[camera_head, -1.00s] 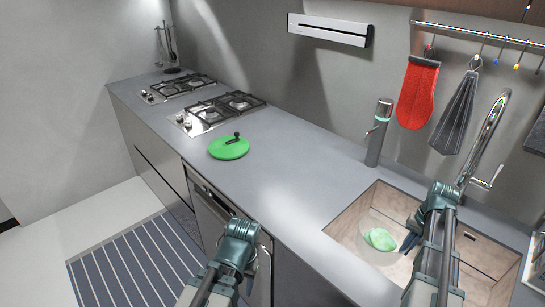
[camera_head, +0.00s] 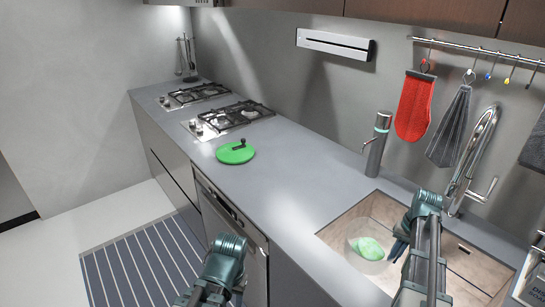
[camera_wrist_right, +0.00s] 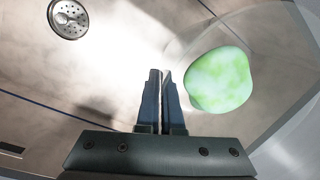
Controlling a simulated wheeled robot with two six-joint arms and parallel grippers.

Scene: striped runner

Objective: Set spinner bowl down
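The spinner bowl (camera_head: 357,255) is clear and holds a pale green lump (camera_head: 370,248); it is in the sink, at its left side. Whether it touches the sink floor is unclear. The clear bowl also shows in the right wrist view (camera_wrist_right: 262,58), with the green lump (camera_wrist_right: 219,80) right of the fingers. My right gripper (camera_wrist_right: 163,78) is nearly closed with the bowl's thin wall apparently between its fingers; it also shows in the head view (camera_head: 398,249). My left gripper (camera_head: 238,295) hangs before the counter front, its fingers mostly hidden.
The sink (camera_head: 468,262) has free floor right of the bowl, and its drain (camera_wrist_right: 69,18) shows. A green lid (camera_head: 236,154) with a black crank lies on the counter (camera_head: 290,185). A tap (camera_head: 470,160) and a grey dispenser (camera_head: 377,145) stand behind the sink.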

